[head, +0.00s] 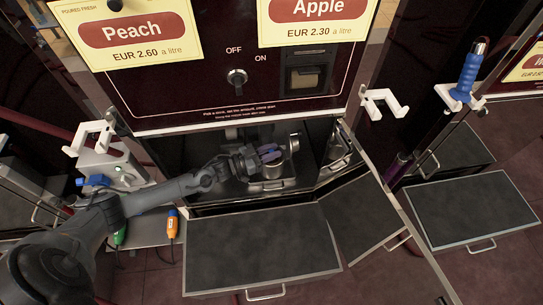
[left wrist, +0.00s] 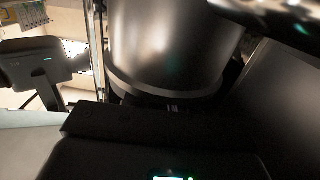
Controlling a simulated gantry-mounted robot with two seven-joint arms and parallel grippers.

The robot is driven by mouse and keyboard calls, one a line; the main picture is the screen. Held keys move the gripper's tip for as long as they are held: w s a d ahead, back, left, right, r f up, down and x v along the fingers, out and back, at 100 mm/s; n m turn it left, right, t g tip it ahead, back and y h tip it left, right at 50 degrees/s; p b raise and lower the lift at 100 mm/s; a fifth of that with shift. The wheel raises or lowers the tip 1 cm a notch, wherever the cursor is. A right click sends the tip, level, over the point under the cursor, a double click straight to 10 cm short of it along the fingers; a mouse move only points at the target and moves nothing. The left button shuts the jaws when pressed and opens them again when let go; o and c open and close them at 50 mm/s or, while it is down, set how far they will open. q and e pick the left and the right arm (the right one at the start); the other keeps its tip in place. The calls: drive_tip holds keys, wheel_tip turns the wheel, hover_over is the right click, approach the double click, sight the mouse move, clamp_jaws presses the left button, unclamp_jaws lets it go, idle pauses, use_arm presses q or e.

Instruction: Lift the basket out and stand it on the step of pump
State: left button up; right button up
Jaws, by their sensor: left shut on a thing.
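The pump's lower compartment is open, and my left gripper (head: 264,154) reaches into it. It is shut on what looks like the grip of the basket, a small metal vessel (head: 273,171) just below the fingers. The fingers hide part of it, and I cannot tell whether it is clear of the compartment floor. A large grey metal cylinder (left wrist: 175,45) fills the upper middle of the left wrist view. The step of the pump (head: 262,247) is a wide, flat, dark top with a pale rim, in front of the compartment, and is bare. My right gripper is not in view.
A blue-handled nozzle (head: 468,78) sits in a white holder at the upper right. Another dark step (head: 472,208) is bare.

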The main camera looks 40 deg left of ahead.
use_arm(q)
drive_tip(key=shift+r, duration=0.2)
wheel_tip(320, 180, up, 12)
drive_tip(key=p, duration=0.7)
drive_tip(key=s+d+f+p, duration=0.1)
drive_tip(key=s+d+p, duration=0.2)
drive_tip(key=s+d, duration=0.2)
drive_tip(key=s+d+f+p, duration=0.1)
drive_tip(key=s+d+p, duration=0.2)
drive_tip(key=s, duration=0.7)
drive_tip(key=shift+d+f, duration=0.15)
drive_tip(key=shift+d, duration=0.75)
drive_tip(key=shift+s, duration=0.1)
drive_tip(key=s+d+p, duration=0.5)
drive_tip(key=s+d, duration=0.5)
drive_tip(key=d, duration=0.2)
drive_tip(key=shift+s+p, duration=0.25)
drive_tip(key=shift+p, duration=0.15)
